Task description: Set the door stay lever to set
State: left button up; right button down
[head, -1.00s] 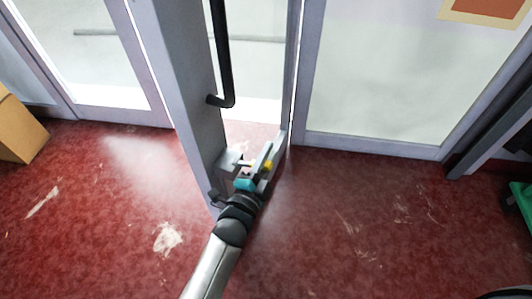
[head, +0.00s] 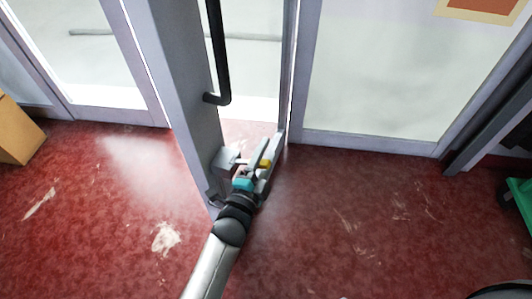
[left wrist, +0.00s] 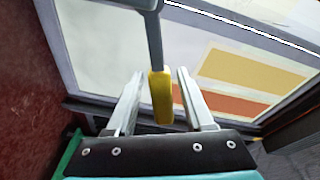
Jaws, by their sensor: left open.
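The door stay lever has a grey arm and a yellow grip (left wrist: 161,98). In the left wrist view the grip hangs between the two fingers of my left gripper (left wrist: 160,74), with a gap visible on each side. In the head view the yellow grip (head: 265,163) shows beside the fingers of my left gripper (head: 262,153), low by the edge of the open door (head: 178,80). My left gripper is open around the lever and not closed on it. The rest of the stay is partly hidden by the gripper. My right gripper is not in view.
A black pull handle (head: 221,60) is on the door above my gripper. Glazed panels stand left and right. A cardboard box (head: 18,130) is at the far left, a green object (head: 522,200) at the far right. The red floor (head: 340,220) is mostly clear.

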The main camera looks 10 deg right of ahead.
pick_arm(q)
jog(key=p+v, duration=0.3)
jog(key=v, duration=1.2)
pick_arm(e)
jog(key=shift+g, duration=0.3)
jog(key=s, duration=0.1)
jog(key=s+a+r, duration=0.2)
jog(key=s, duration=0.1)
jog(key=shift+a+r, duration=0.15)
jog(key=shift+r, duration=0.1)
pick_arm(q)
jog(key=shift+s+a, duration=0.1)
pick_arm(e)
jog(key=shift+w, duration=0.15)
